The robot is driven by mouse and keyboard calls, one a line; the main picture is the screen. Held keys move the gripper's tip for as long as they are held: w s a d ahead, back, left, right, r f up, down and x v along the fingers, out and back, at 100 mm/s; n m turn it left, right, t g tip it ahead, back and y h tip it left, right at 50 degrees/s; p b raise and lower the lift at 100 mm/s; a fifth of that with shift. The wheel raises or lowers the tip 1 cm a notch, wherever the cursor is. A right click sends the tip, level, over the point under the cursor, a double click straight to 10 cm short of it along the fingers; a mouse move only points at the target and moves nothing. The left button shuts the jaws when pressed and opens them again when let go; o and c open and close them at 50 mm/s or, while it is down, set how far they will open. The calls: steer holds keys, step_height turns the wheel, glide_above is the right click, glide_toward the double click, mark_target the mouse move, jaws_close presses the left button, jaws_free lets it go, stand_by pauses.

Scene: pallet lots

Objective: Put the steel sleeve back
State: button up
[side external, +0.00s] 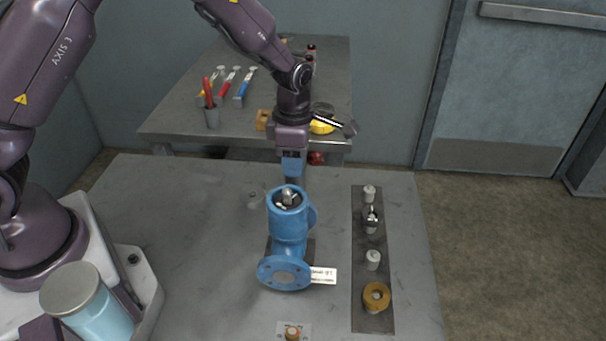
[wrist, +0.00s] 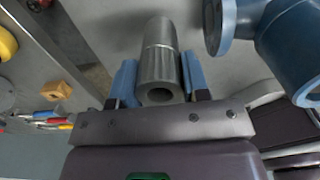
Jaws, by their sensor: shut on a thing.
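The steel sleeve (wrist: 160,62) is a grey hollow cylinder with a ribbed band, seen in the wrist view between my two blue fingers. My gripper (wrist: 158,80) is shut on it. In the side view my gripper (side external: 293,166) points down just behind the blue valve body (side external: 290,236), which hides most of the sleeve. The valve body stands upright on the table, with a round flange at its front and metal parts in its open top. It also shows in the wrist view (wrist: 290,40), to the right of the sleeve and apart from it.
A dark strip (side external: 373,328) on the right holds several small parts, including a brass ring (side external: 376,297). A white tag (side external: 323,275) lies by the flange. A small plate with a brass part (side external: 292,333) is at the front. The table's left middle is mostly clear.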

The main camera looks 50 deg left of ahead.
steer(key=shift+w+f, duration=0.8)
steer(key=shift+f, duration=0.15)
steer(key=shift+w+f, duration=0.15)
steer(key=shift+f, duration=1.55)
steer(key=o, duration=1)
steer(key=shift+f, duration=0.15)
step_height(320, 180, up, 12)
steer(key=shift+r, duration=0.25)
